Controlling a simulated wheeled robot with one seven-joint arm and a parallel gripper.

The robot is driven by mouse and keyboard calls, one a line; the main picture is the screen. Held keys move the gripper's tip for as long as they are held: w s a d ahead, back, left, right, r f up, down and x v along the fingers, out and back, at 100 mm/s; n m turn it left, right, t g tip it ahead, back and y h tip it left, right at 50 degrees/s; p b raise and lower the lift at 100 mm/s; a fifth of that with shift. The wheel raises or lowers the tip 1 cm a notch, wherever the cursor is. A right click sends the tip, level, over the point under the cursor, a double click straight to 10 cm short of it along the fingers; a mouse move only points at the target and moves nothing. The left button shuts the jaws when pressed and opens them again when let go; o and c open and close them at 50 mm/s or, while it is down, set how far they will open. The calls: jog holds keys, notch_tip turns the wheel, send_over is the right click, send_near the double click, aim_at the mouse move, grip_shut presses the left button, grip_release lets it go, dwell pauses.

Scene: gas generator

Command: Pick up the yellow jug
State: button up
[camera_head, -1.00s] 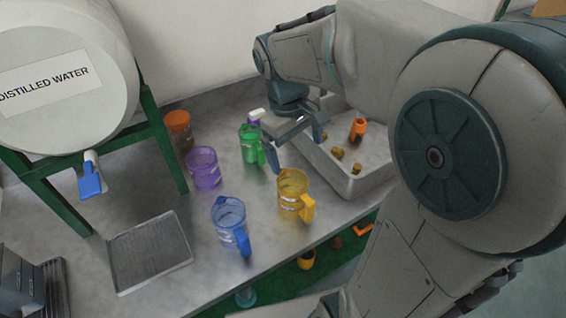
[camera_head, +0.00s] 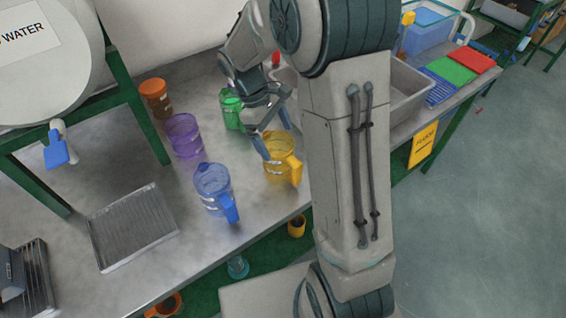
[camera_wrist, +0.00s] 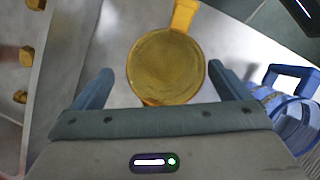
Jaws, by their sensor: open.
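The yellow jug (camera_head: 281,158) stands upright on the metal table, with its handle toward the front right in the head view. In the wrist view the yellow jug (camera_wrist: 166,66) shows from above, its round opening just beyond and between my fingers and its handle pointing away. My gripper (camera_head: 275,145) is open and empty, pointing down just above and behind the jug. In the wrist view my gripper (camera_wrist: 160,84) has one finger to each side of the jug, apart from it.
A drain rack (camera_head: 132,226) lies front left.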

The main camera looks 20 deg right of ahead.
aim_at(290, 169)
jog(key=shift+s+x, duration=0.15)
jog(key=shift+x, duration=1.4)
jog(key=shift+s+x, duration=0.1)
jog(key=shift+x, duration=1.4)
jog(key=shift+a, duration=0.2)
jog(key=c, duration=1.1)
